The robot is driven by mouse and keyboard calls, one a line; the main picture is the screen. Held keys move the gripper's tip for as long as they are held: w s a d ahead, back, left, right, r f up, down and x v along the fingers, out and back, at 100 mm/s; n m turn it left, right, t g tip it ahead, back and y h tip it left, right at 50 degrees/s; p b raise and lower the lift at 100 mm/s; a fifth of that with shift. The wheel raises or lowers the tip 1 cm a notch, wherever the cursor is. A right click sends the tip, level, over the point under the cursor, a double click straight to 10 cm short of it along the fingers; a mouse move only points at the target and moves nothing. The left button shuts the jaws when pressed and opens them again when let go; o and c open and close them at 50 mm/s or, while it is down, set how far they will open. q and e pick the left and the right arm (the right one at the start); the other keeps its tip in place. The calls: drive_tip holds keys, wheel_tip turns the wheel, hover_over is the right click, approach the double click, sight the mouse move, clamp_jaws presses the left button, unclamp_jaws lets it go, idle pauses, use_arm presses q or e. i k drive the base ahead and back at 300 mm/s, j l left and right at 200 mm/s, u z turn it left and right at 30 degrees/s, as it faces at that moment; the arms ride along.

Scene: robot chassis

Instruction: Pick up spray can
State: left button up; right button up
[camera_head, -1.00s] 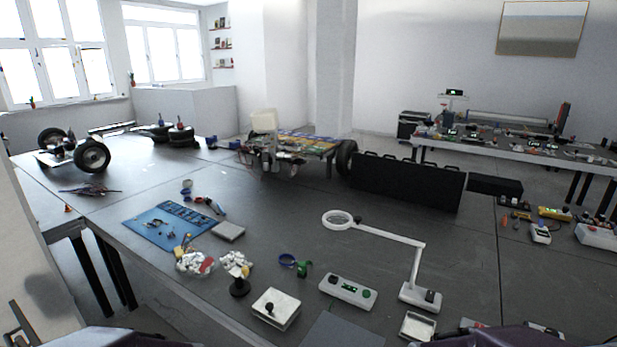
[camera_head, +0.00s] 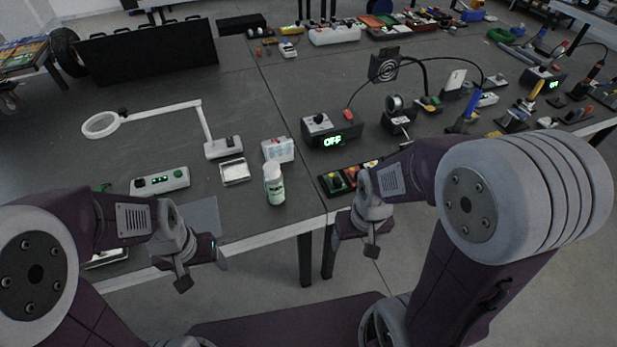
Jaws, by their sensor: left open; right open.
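The spray can (camera_head: 273,186) is a white upright can with a green label and white cap. It stands near the front edge of the dark table, between my two grippers. My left gripper (camera_head: 203,276) is open and empty, below and to the left of the can, in front of the table edge. My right gripper (camera_head: 355,245) is open and empty, below and to the right of the can, also in front of the edge. Neither gripper touches the can.
A small white box (camera_head: 278,150) stands just behind the can, and a white tray (camera_head: 235,171) lies to its left. A magnifier lamp (camera_head: 222,148) stands behind the tray.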

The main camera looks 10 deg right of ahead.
sight(275, 188)
drive_tip(key=i+l+u, duration=0.2)
drive_tip(key=l+u, duration=0.15)
drive_tip(key=u, duration=0.15)
drive_tip(key=i+l+u, duration=0.15)
drive_tip(key=l+u, duration=0.3)
drive_tip(key=i+l+u, duration=0.1)
drive_tip(key=l+u, duration=0.4)
drive_tip(key=j, duration=0.15)
